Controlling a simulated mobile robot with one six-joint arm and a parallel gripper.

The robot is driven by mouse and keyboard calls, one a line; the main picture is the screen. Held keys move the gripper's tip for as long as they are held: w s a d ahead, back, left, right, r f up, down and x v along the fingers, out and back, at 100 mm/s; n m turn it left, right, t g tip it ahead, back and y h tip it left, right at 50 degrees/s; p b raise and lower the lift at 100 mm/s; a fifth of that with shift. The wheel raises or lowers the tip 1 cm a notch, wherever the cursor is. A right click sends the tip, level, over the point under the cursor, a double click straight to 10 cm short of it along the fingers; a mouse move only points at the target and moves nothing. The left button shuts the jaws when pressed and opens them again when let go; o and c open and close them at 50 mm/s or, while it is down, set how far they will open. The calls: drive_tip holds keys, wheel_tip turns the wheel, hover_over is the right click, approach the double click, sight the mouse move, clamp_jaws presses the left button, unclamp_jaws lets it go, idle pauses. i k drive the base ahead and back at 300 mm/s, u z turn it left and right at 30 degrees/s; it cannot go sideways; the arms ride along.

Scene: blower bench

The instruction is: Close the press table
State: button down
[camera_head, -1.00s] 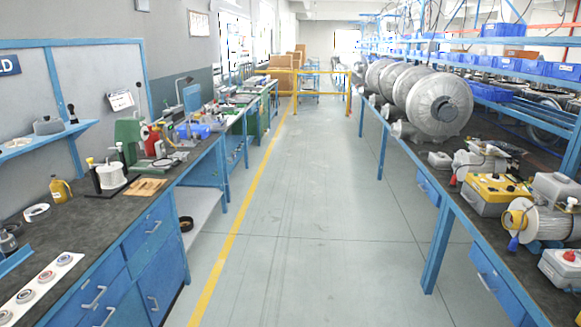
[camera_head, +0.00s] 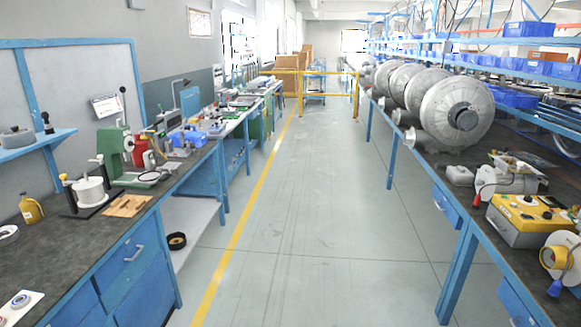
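The press table, as I take it, is the dark-topped blue bench (camera_head: 60,245) along the left side. A green press (camera_head: 118,150) with a black lever stands on it. Below the top is a blue drawer (camera_head: 123,262) with a pale handle, over a blue cabinet front (camera_head: 150,295). The drawer looks flush with the bench front, but I cannot tell for certain whether it is fully shut. The bench's near end is cut off by the picture edge. My gripper is not in view.
A grey aisle floor (camera_head: 310,235) with a yellow line (camera_head: 238,235) lies clear ahead. A right bench (camera_head: 415,160) carries large grey blowers (camera_head: 455,112) and a yellow box (camera_head: 525,218). Yellow railings (camera_head: 327,72) cross the far end. A black ring (camera_head: 177,241) lies on a low shelf.

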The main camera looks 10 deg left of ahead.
sight(154, 177)
drive_tip(key=u, duration=0.35)
drive_tip(key=i, duration=1.5)
drive_tip(key=u, duration=0.9)
drive_tip(key=i, duration=0.55)
drive_tip(key=u, duration=0.95)
drive_tip(key=i, duration=0.75)
drive_tip(key=u, duration=0.4)
